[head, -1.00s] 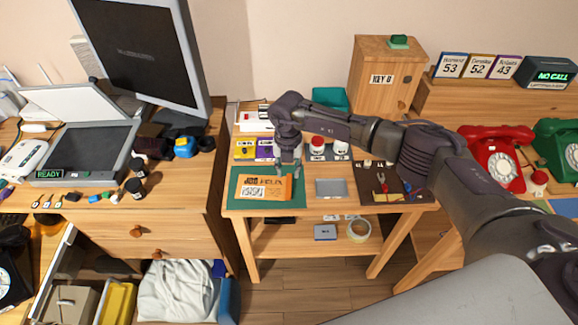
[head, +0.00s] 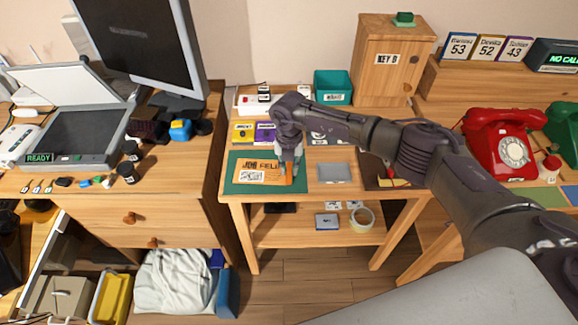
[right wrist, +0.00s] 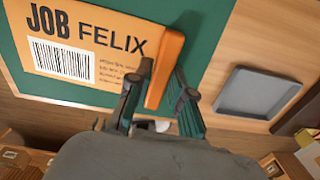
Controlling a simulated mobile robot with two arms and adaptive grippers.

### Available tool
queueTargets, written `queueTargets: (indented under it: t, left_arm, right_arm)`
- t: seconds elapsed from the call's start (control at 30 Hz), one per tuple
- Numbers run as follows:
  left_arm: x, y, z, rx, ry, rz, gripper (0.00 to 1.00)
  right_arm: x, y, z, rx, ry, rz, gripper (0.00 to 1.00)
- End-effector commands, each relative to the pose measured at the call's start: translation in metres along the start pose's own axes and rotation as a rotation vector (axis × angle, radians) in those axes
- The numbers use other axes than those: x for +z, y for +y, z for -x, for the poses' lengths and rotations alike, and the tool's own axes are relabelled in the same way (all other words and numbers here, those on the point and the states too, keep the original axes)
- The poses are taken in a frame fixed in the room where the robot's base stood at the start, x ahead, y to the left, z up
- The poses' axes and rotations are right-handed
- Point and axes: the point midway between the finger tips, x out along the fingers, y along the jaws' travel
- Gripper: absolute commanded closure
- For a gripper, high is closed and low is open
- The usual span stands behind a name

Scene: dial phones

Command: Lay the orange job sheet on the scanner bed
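The orange job sheet (head: 262,171), marked JOB FELIX with a barcode, lies flat on a green mat (head: 240,187) on the small middle table. It also shows in the right wrist view (right wrist: 75,45). A raised orange tab (right wrist: 166,70) stands at its right edge. My right gripper (right wrist: 163,80) is down at the tab, one finger on each side; I cannot tell whether they press on it. The scanner (head: 75,137) is on the left desk with its white lid (head: 60,90) up and a green READY label. Its dark bed is bare. My left gripper is not in view.
A grey tray (head: 335,172) lies just right of the mat. Yellow and purple cards (head: 243,132) are behind it. A monitor (head: 135,45) stands behind the scanner. Small items (head: 85,183) lie along the desk front. A wooden key box (head: 390,60) and red phone (head: 500,143) are right.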

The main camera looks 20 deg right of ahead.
Motion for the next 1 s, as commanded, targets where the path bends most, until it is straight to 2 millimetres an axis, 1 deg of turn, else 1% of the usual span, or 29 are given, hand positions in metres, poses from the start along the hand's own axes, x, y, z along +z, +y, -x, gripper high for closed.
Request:
queueTargets:
  t: [0.57,1.0]
  left_arm:
    - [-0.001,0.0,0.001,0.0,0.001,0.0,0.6]
    - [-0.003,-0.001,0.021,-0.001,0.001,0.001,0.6]
  right_arm:
    - [-0.002,0.0,-0.001,-0.002,0.003,0.001,1.0]
    - [0.0,0.0,0.025,0.0,0.001,0.0,1.0]
